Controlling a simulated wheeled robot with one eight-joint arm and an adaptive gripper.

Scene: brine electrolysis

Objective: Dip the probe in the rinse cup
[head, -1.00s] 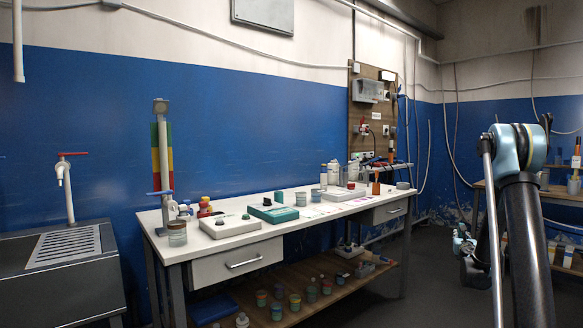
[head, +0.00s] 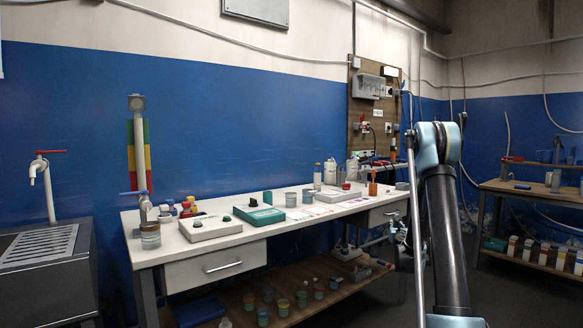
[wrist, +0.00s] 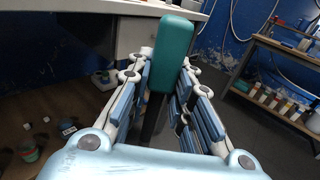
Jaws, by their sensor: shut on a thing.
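In the wrist view my gripper (wrist: 160,100) is shut on a probe with a teal, block-like handle (wrist: 175,55). A dark shaft runs down from the handle between the fingers, and its tip is hidden. In the head view my gripper (head: 403,245) is small and partly hidden at the right end of the bench. I cannot tell which of these is the rinse cup. The held probe is apart from all of them.
The white bench (head: 338,209) also bears a white device (head: 210,228) and a teal device (head: 259,214). Several cups stand on its lower shelf (head: 335,270). A sink (head: 40,245) is at the left, and a wooden rack (head: 540,195) at the right. Floor is clear between bench and rack.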

